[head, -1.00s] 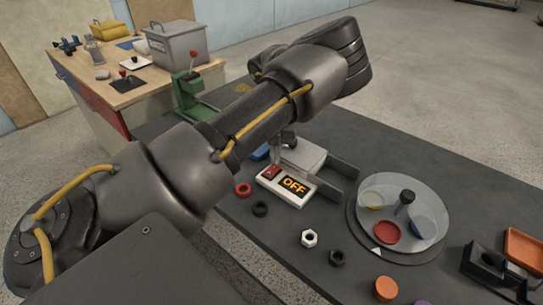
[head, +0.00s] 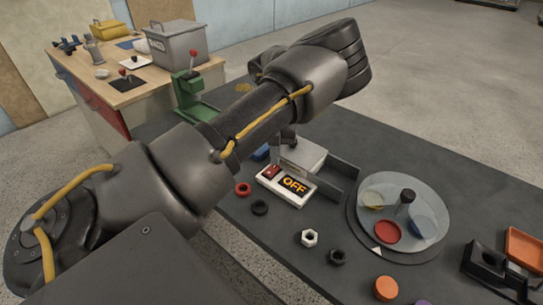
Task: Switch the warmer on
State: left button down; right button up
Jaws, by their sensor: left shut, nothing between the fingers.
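The warmer (head: 299,194) is a pale box on the dark table, with a lit display reading OFF in orange. A red rocker switch (head: 269,171) sits on its front panel, left of the display. A grey plate (head: 303,153) lies behind the panel. My left arm reaches across from the left, and its forearm covers much of the area behind the warmer. My left gripper (head: 288,138) is shut and empty; only a small dark part shows below the forearm, above and behind the switch. It looks apart from the switch. My right gripper is out of view.
A red ring (head: 243,189), a black ring (head: 260,208) and nuts (head: 309,238) lie in front of the warmer. A round glass-topped turntable (head: 440,207) stands to the right. A green lever stand (head: 189,92) is behind my arm, near a wooden bench (head: 118,92).

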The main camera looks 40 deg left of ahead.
pick_arm(q)
jog(key=shift+f, duration=0.2)
jog(key=shift+a+f+b, duration=0.2)
jog(key=shift+f+b, duration=0.25)
jog(key=shift+f, duration=0.2)
jog(key=shift+r, duration=0.1)
jog(key=shift+d+r+p, duration=0.25)
jog(key=shift+r+p, duration=0.7)
jog(key=shift+r, duration=0.15)
jog(key=shift+a+r+p, duration=0.1)
jog(key=shift+r+p, duration=0.5)
jog(key=shift+r, duration=0.15)
notch_tip(320, 180, up, 2)
jog(key=shift+r+p, duration=0.1)
jog(key=shift+p, duration=0.75)
jog(key=shift+r+p, duration=0.5)
jog(key=shift+r, duration=0.2)
jog(key=shift+f, duration=0.1)
